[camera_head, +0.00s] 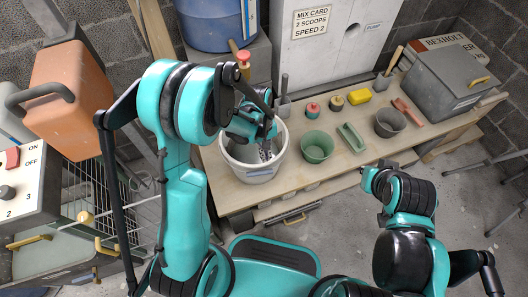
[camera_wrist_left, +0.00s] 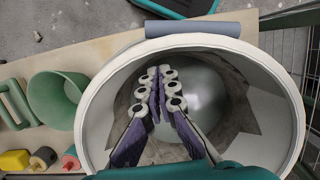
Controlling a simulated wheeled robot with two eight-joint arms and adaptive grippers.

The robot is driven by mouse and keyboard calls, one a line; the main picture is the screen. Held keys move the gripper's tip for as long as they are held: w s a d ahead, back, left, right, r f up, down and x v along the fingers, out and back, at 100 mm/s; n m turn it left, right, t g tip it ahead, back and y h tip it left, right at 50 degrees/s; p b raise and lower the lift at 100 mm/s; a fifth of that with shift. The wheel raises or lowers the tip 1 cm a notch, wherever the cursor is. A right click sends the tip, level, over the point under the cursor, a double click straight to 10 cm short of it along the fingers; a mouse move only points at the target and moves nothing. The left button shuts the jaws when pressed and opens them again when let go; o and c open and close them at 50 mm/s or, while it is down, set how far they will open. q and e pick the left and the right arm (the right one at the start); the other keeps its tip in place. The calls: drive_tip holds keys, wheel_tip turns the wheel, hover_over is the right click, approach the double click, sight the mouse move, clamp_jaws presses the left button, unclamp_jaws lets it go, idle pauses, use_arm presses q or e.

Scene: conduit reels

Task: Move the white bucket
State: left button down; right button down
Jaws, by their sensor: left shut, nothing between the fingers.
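The white bucket (camera_head: 252,172) stands upright on the wooden bench, left of the green bowl. My left gripper (camera_head: 266,148) reaches down into its open mouth from above, partly hidden by my own wrist. In the left wrist view the bucket's pale rim (camera_wrist_left: 93,95) surrounds the gripper, and a grey-blue handle grip (camera_wrist_left: 195,29) lies along the rim's edge. The left gripper's fingers (camera_wrist_left: 165,75) are together with nothing between them, over the bucket's grey inside. Whether they touch its wall or bottom, I cannot tell. My right arm is at the right; its gripper does not show.
A blue drum (camera_head: 215,25) stands behind. A control box (camera_head: 25,185) and wire cage are left.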

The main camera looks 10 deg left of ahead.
use_arm(q)
drive_tip(key=shift+s+d, duration=0.45)
drive_tip(key=shift+s, duration=0.2)
drive_tip(key=shift+s+d, duration=0.2)
drive_tip(key=shift+s, duration=0.15)
drive_tip(key=shift+w+r, duration=0.1)
drive_tip(key=shift+r, duration=0.05)
drive_tip(key=v, duration=1.2)
drive_tip(key=s+a+r+m+t+y, duration=0.1)
drive_tip(key=s+a+r+m+t, duration=0.5)
drive_tip(key=s+t, duration=0.3)
drive_tip(key=shift+a+r+m+y, duration=0.3)
drive_tip(key=shift+a+r+m, duration=0.05)
drive_tip(key=shift+r+m, duration=0.3)
